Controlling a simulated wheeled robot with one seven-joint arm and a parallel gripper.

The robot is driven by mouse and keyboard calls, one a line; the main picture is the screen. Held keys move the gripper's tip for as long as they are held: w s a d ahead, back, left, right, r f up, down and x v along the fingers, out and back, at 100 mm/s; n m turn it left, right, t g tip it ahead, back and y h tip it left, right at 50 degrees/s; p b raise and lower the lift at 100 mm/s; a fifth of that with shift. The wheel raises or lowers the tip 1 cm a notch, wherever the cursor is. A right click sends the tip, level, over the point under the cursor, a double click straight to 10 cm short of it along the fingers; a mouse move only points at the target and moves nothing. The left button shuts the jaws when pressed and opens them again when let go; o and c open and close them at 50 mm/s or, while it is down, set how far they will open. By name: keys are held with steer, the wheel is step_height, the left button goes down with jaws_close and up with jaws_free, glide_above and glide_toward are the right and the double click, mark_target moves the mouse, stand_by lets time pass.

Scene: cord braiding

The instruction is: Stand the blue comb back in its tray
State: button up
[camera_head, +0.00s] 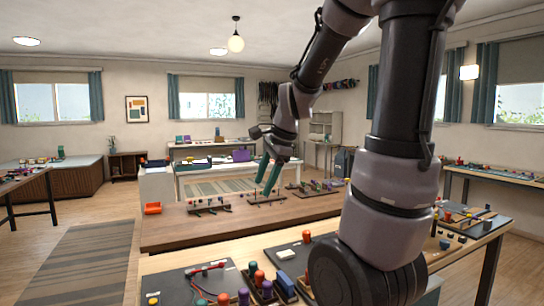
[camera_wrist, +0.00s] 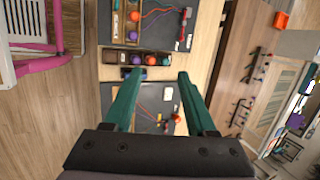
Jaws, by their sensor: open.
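A small blue block that looks like the comb (camera_head: 286,285) is on the near bench in the head view, right beside a dark tray (camera_head: 272,302) holding purple and orange pieces. A small blue piece also shows in the wrist view (camera_wrist: 132,72), just below a dark tray with round coloured pieces; I cannot tell for sure that it is the comb, nor whether it stands or lies. My gripper (camera_head: 267,176) has teal fingers pointing down. In the wrist view my gripper (camera_wrist: 155,73) is open with nothing between its fingers, well above the bench.
A brown table (camera_head: 240,226) with small racks of coloured pieces lies beyond the near bench. An orange bin (camera_head: 152,208) sits at its left end. Dark mats with red and blue cords and a white block (camera_head: 289,253) are on the near bench.

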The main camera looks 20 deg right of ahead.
steer(key=s+a+r+n+t, duration=0.2)
steer(key=s+r+n, duration=0.6)
steer(key=s+n, duration=0.4)
steer(key=shift+a+r+n+t, duration=0.4)
steer(key=shift+a, duration=0.15)
